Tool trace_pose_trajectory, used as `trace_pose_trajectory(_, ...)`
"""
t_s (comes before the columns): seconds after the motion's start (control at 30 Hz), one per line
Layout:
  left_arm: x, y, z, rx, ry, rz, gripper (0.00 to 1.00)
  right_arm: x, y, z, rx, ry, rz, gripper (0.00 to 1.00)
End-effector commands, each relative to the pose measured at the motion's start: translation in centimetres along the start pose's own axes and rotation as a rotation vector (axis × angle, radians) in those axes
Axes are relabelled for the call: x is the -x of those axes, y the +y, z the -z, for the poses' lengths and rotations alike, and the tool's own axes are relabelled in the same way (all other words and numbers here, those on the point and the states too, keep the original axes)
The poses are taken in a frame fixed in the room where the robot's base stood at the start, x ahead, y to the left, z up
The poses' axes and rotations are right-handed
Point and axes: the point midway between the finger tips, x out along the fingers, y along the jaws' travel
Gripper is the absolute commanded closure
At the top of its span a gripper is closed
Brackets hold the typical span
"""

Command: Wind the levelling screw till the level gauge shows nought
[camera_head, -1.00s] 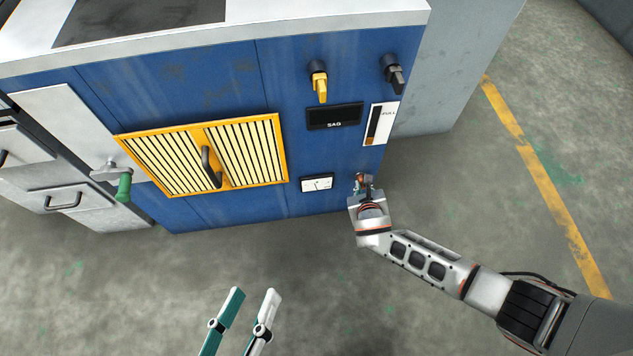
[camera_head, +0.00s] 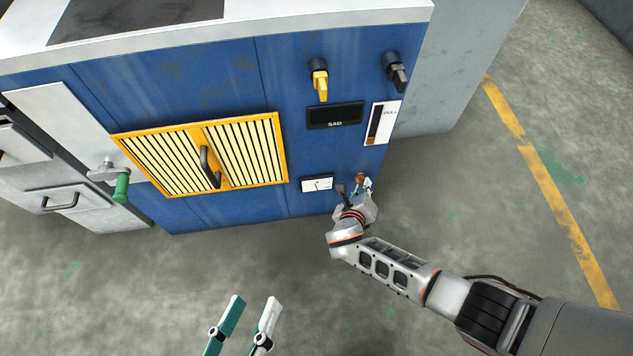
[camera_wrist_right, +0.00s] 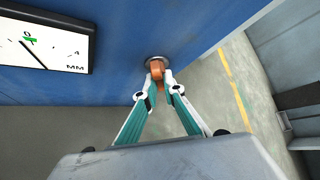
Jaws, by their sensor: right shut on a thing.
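The level gauge (camera_head: 317,184) is a white dial low on the blue machine front. In the right wrist view the gauge (camera_wrist_right: 62,50) shows a green mark by the nought. Its dark needle tip lies close to that mark, slightly to its left. The levelling screw (camera_wrist_right: 157,68) is an orange-brown handle on a round metal collar. My right gripper (camera_wrist_right: 160,80) is shut on the screw, which its fingers partly hide; in the head view the gripper (camera_head: 361,187) is just right of the gauge. My left gripper (camera_head: 252,303) is open and empty above the floor.
Above the gauge are a dark display (camera_head: 335,115), a yellow knob (camera_head: 320,84), a black knob (camera_head: 397,75) and a white level strip (camera_head: 382,123). A yellow louvred door (camera_head: 283,150) and a green handle (camera_head: 121,187) are to the left. Floor in front is clear.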

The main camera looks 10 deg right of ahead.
Motion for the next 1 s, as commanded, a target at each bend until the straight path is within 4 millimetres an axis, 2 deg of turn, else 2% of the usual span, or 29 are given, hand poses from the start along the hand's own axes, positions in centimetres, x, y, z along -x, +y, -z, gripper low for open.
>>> trace_pose_trajectory(0.03,0.0,-0.2,-0.5,0.003,-0.008,0.003,0.60,0.0,0.3,0.5,0.017,0.006,0.008,1.00)
trace_pose_trajectory(0.47,0.1,-0.2,-0.7,0.006,-0.013,0.005,0.60,0.0,0.1,0.3,0.042,0.004,0.032,1.00)
trace_pose_trajectory(0.73,0.1,-0.7,-1.9,0.016,-0.035,0.014,0.60,0.0,0.4,0.6,0.109,0.007,0.085,1.00)
trace_pose_trajectory(0.77,0.1,-0.6,-1.7,0.014,-0.031,0.012,0.60,0.0,0.2,0.4,0.106,0.005,0.084,0.84)
trace_pose_trajectory(0.8,0.1,-0.6,-1.6,0.013,-0.029,0.012,0.60,0.0,0.1,0.3,0.104,0.004,0.084,0.73)
trace_pose_trajectory(1.0,0.1,-0.6,-1.6,0.013,-0.028,0.011,0.60,0.1,0.3,0.2,0.102,0.003,0.081,0.72)
